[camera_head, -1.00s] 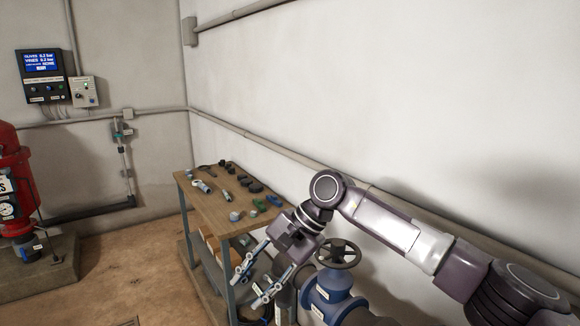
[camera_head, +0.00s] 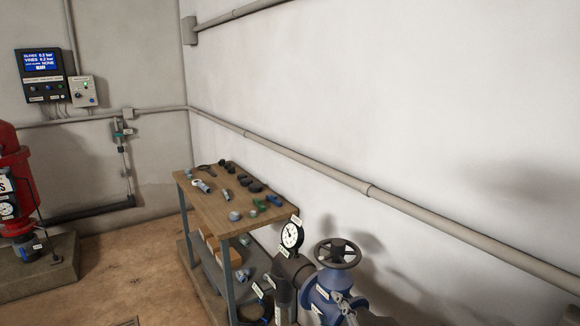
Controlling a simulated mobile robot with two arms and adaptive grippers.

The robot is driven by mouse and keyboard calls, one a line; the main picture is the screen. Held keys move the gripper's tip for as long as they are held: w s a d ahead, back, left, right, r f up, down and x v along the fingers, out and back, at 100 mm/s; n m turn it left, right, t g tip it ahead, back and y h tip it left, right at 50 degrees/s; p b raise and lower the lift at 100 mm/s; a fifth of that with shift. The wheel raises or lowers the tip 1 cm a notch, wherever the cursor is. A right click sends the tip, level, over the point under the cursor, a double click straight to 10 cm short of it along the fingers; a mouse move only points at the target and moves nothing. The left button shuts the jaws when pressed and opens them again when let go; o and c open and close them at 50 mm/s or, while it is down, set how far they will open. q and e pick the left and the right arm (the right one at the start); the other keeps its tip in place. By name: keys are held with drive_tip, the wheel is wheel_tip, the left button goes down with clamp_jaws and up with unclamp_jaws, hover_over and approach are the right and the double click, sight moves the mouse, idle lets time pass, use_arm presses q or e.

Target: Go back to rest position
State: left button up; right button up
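My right gripper (camera_head: 344,304) shows only in part at the bottom of the head view, low in front of the blue valve body (camera_head: 323,291). Its two grey fingertips stand apart with nothing seen between them. The rest of my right arm is below the frame edge. My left gripper is not in view.
A dark handwheel (camera_head: 338,253) tops the blue valve, with a pressure gauge (camera_head: 292,234) beside it. A wooden-topped bench (camera_head: 208,207) holds several small fittings. A red pump unit (camera_head: 17,195) and control panel (camera_head: 42,75) are at left. The floor between is clear.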

drive_tip(key=s+d+f+m+g+h, duration=0.2)
drive_tip(key=s+d+f+m+g, duration=0.5)
drive_tip(key=s+f, duration=0.6)
drive_tip(key=s+d+f+m+g, duration=0.2)
drive_tip(key=s+f+g, duration=0.1)
drive_tip(key=s, duration=0.6)
drive_tip(key=s+d+f+m+g, duration=0.2)
drive_tip(key=s+f, duration=0.2)
drive_tip(key=s, duration=0.5)
wheel_tip(320, 180, down, 26)
drive_tip(key=s+r+g, duration=0.1)
drive_tip(key=s, duration=0.1)
drive_tip(key=s+d+f+g, duration=0.1)
drive_tip(key=s+d+f, duration=0.2)
drive_tip(key=s+f, duration=1.4)
drive_tip(key=shift+d+g, duration=0.2)
drive_tip(key=shift+g, duration=0.1)
drive_tip(key=shift+c, duration=1.1)
drive_tip(key=shift+s, duration=0.2)
